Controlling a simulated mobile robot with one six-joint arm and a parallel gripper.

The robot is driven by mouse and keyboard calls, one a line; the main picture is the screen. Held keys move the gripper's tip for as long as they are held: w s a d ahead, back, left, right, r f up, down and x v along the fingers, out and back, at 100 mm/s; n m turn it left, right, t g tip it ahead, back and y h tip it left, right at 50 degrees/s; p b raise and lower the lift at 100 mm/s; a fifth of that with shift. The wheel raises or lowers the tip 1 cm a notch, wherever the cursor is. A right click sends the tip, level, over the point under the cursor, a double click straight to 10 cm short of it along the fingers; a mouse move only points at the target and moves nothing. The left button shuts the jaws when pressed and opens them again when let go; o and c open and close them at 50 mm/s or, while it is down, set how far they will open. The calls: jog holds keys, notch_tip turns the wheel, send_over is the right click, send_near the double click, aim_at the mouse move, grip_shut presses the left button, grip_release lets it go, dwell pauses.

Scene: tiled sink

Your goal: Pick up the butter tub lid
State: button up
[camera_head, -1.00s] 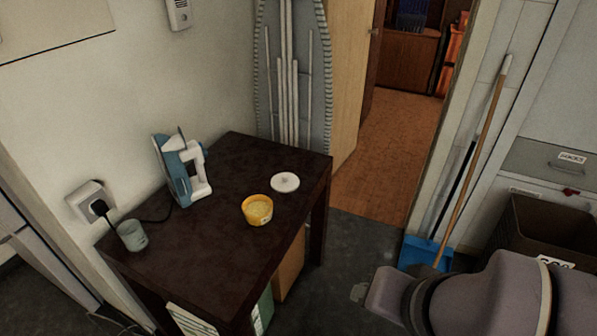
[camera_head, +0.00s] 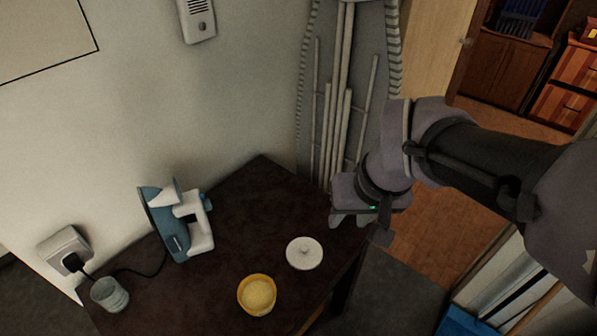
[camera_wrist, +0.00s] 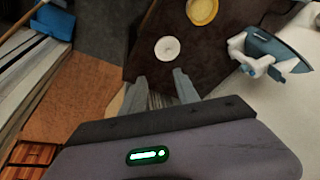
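The butter tub lid (camera_head: 304,253) is a white round disc with a small knob, lying flat on the dark table near its right edge. It also shows in the wrist view (camera_wrist: 167,48), ahead of my fingertips. The yellow butter tub (camera_head: 257,294) stands open beside it, nearer the front, with pale yellow contents. My gripper (camera_head: 351,222) is above and to the right of the lid, apart from it. In the wrist view my gripper (camera_wrist: 157,80) has its two fingers spread with nothing between them.
A blue and white iron (camera_head: 178,222) stands on the table (camera_head: 205,290) at the left, with a grey cup (camera_head: 109,294) and a wall socket (camera_head: 64,248) near it. An ironing board (camera_head: 345,90) leans at the wall behind my gripper. Bare tabletop lies around the lid.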

jog(key=w+a+f+n+g+p, duration=0.2)
jog(key=w+a+f+n+p, duration=0.25)
jog(key=w, duration=0.45)
jog(key=n+g+h+b, duration=0.1)
jog(key=n+h+b, duration=0.1)
jog(key=n, duration=0.3)
send_over(305, 248)
jog(key=f, duration=2)
jog(key=shift+w+a+f, duration=0.2)
jog(key=shift+a+f, duration=0.05)
jog(key=f+b, duration=0.1)
jog(key=f, duration=0.1)
jog(key=f+b, duration=0.1)
jog(key=f, duration=0.2)
jog(key=shift+s+d+f+b, duration=0.2)
jog(key=shift+f+b, duration=0.1)
jog(key=shift+f, duration=0.05)
jog(key=shift+r, duration=0.1)
grip_shut()
